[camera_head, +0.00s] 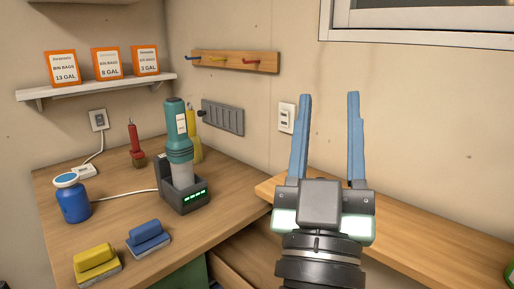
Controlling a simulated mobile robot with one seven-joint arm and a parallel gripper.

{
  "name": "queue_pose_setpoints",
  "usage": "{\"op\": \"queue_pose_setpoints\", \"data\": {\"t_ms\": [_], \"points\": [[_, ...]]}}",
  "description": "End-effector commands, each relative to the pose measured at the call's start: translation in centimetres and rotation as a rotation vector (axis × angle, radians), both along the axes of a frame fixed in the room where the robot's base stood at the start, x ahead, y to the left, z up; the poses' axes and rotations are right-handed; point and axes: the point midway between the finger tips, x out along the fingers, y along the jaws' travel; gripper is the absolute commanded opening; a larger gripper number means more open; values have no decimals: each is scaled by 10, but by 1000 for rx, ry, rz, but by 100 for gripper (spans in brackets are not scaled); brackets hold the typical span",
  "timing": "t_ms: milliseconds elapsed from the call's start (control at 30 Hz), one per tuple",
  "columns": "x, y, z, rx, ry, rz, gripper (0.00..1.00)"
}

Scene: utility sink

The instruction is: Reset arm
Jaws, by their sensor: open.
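My gripper (326,97) is raised at the right of the view, in front of the wall and the right part of the wooden counter. Its two long blue fingers point up and stand apart, with nothing between them. The dark wrist and the grey gripper body show below the fingers. The gripper appears clear of the objects on the counter.
A teal handheld device (179,135) stands in a dark charging dock (186,195) with green lights. A blue bottle (73,200), yellow brush (96,257) and blue brush (148,232) are on the left counter (115,198). A drawer (238,262) below looks open.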

Motion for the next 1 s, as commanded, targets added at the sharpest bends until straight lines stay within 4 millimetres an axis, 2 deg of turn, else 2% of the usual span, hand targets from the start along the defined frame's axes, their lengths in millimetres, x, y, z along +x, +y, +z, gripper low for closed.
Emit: {"op": "queue_pose_setpoints", "data": {"t_ms": [33, 100, 267, 300, 333, 567, 800, 1000], "points": [[-14, 15, 30, 33, -45, 66, 47], [-32, 35, 60, 71, -80, 161, 47], [-81, 80, 113, 117, -140, 371, 47], [-73, 76, 128, 121, -123, 358, 47], [-72, 76, 135, 122, -122, 354, 47], [-71, 75, 193, 120, -119, 349, 47], [-70, 75, 265, 120, -117, 349, 47], [-70, 75, 301, 119, -117, 348, 47]]}}
